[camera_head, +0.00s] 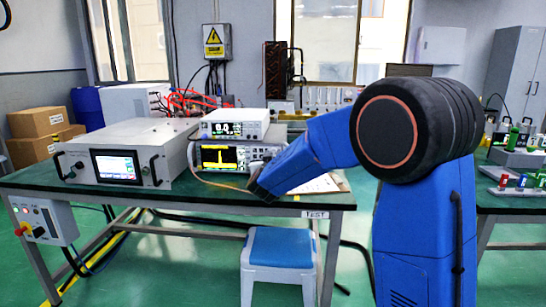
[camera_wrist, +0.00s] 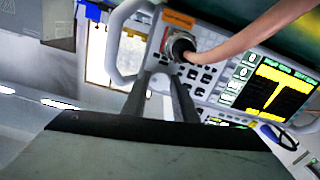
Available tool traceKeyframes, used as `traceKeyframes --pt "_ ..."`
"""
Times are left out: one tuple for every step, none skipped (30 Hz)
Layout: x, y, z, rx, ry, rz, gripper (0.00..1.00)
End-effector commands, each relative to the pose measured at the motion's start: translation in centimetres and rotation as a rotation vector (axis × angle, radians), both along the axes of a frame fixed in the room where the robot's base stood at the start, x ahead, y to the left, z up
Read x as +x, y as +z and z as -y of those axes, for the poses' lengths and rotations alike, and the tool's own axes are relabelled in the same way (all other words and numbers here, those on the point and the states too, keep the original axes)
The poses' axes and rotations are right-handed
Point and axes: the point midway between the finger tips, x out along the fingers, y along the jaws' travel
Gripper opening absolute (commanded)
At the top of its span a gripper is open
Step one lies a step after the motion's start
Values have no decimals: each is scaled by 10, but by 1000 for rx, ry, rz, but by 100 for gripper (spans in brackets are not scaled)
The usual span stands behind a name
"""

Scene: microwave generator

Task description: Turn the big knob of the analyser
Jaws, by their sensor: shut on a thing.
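The analyser (camera_head: 220,158), a grey box with a yellow trace on its screen, stands on the green bench under a smaller instrument. In the wrist view, its front panel (camera_wrist: 207,57) is tilted, with buttons, the screen (camera_wrist: 275,91) and a connector with a thick tan cable. My gripper (camera_wrist: 163,80) reaches the panel beside that connector, its two dark fingers close together. It is shut on the big knob, which is mostly hidden between the fingertips. In the head view, my blue arm covers the analyser's right side and the fingers cannot be made out.
A larger grey instrument (camera_head: 118,153) with handles and a screen stands left of the analyser. The smaller instrument (camera_head: 234,125) sits on top of the analyser. A tan cable (camera_head: 215,184) runs across the green bench (camera_head: 200,197). A blue-topped stool (camera_head: 281,247) stands in front.

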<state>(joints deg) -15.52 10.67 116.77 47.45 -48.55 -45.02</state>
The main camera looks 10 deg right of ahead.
Motion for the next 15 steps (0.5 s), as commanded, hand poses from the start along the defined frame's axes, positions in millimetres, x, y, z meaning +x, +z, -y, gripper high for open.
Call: traceKeyframes --pt "0 0 0 22 0 7 4" --pt "0 0 0 39 0 13 4" --pt "0 0 0 63 0 20 4" --pt "0 0 0 83 0 27 4" --pt "0 0 0 104 0 34 4" --pt "0 0 0 133 0 43 4" --pt "0 0 0 155 0 50 4" --pt "0 0 0 179 0 58 4" --pt "0 0 0 210 0 68 4" --pt "0 0 0 234 0 76 4" --pt "0 0 0 257 0 83 4" --pt "0 0 0 288 0 94 4" --pt "0 0 0 310 0 101 4" --pt "0 0 0 332 0 108 4" --pt "0 0 0 360 0 117 4"
